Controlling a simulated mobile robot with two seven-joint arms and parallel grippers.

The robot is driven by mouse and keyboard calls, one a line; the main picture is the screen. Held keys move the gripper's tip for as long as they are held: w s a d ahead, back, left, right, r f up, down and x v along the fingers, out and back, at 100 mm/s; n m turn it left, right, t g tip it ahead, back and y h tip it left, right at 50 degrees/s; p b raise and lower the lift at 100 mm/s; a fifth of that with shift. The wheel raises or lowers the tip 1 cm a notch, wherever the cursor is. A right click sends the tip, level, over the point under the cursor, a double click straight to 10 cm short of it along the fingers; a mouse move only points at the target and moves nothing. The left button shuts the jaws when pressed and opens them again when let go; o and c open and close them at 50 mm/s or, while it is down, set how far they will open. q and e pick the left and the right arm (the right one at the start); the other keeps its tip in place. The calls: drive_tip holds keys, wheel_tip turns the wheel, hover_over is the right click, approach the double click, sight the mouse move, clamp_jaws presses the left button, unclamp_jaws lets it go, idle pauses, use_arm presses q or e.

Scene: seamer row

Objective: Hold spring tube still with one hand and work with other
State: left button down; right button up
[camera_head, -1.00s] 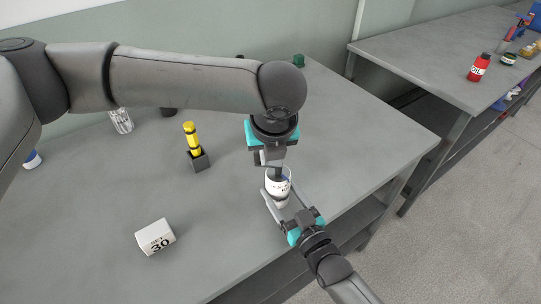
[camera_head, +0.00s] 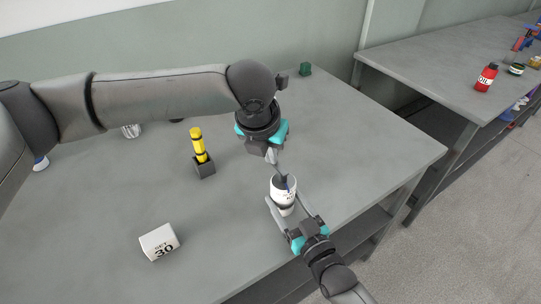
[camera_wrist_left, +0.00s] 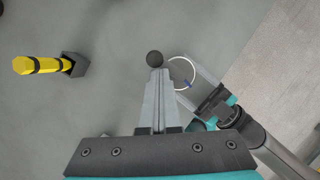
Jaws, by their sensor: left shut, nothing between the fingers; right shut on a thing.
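The spring tube (camera_head: 284,194) is a small white open-topped cylinder with dark lettering, standing upright near the table's front right edge. My right gripper (camera_head: 284,208) is shut around its lower part. My left gripper (camera_head: 273,158) is shut and empty, tilted above and behind the tube. In the left wrist view, its closed fingertips (camera_wrist_left: 157,72) appear left of the tube's round rim (camera_wrist_left: 182,58). A small blue spot shows at the rim. A dark round thing (camera_wrist_left: 155,58) shows just beyond the fingertips; I cannot tell what it is.
A yellow tool stands in a dark holder (camera_head: 205,171) left of the tube. A white box marked 30 (camera_head: 160,242) lies at the front left. A green block (camera_head: 305,69) is at the back. A second bench with a red oil bottle (camera_head: 486,78) stands right. Table between is clear.

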use_arm(q)
drive_tip(key=shift+w+m+h, duration=0.35)
drive_tip(key=shift+m+h, duration=0.05)
drive_tip(key=shift+m, duration=0.6)
drive_tip(key=shift+w+d, duration=0.1)
drive_tip(key=shift+d, duration=0.1)
drive_tip(key=shift+s+d, duration=0.2)
drive_tip(key=shift+d, duration=0.5)
drive_tip(key=s+a+r, duration=0.4)
drive_tip(key=s+r, duration=0.2)
drive_tip(key=r, duration=0.3)
drive_tip(key=shift+s+r, duration=0.2)
drive_tip(key=shift+s, duration=0.1)
drive_tip(key=shift+a, duration=0.1)
